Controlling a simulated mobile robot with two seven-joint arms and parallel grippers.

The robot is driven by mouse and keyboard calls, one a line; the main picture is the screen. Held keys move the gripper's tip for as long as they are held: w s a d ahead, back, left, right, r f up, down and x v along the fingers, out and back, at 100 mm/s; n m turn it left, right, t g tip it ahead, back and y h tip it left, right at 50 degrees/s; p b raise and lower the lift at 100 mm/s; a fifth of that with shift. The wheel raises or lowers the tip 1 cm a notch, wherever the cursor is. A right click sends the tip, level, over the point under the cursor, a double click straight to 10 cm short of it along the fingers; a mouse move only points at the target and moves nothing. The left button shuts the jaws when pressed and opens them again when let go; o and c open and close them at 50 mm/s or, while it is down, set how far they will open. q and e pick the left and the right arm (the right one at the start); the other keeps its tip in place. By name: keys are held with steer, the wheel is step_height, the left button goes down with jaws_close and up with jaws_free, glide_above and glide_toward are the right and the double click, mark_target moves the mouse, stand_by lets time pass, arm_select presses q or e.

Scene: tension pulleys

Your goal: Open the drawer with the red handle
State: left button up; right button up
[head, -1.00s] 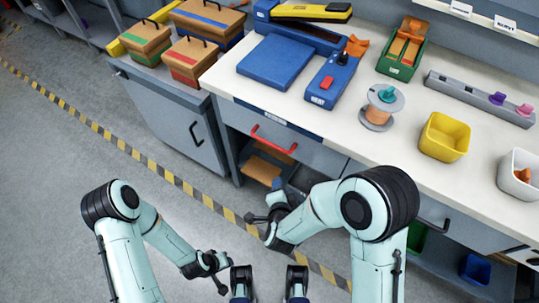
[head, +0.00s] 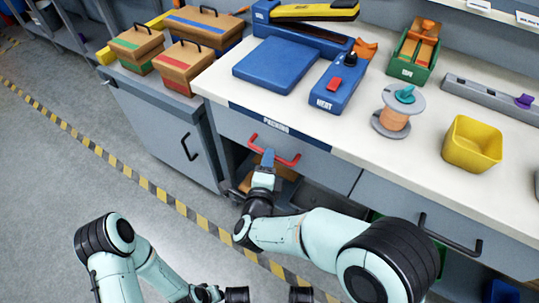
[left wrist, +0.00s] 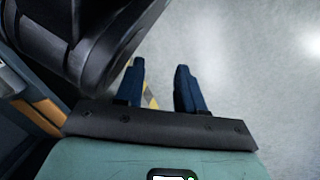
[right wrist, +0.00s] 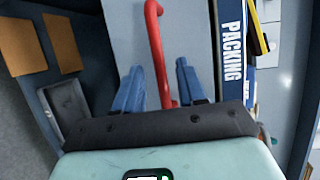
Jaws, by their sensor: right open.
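The red handle (head: 289,161) is on a grey drawer front (head: 325,165) under the "PACKING" strip of the workbench. The drawer front looks flush with the bench, so the drawer appears closed. My right gripper (head: 267,157) is at the handle. In the right wrist view the red handle (right wrist: 155,35) runs between the two blue fingers of the open right gripper (right wrist: 158,85). There is a gap on each side, and I cannot tell if either finger touches it. My left gripper (left wrist: 160,85) is open and empty above the floor, away from the drawer.
Below the drawer is an open shelf space with brown boards (right wrist: 22,47) and a dark tray (right wrist: 65,108). A cabinet with a black handle (head: 192,147) stands to the left. Another black-handled drawer (head: 450,235) is to the right. The floor in front is clear, with a striped line (head: 130,171).

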steer(key=shift+x, duration=1.8)
arm_select(q)
steer(key=shift+s+a+f+g, duration=0.1)
steer(key=shift+s+f+g, duration=0.2)
steer(key=shift+s+f, duration=0.35)
steer(key=shift+s+r, duration=0.1)
arm_select(e)
jaws_close()
steer(key=shift+s, duration=0.1)
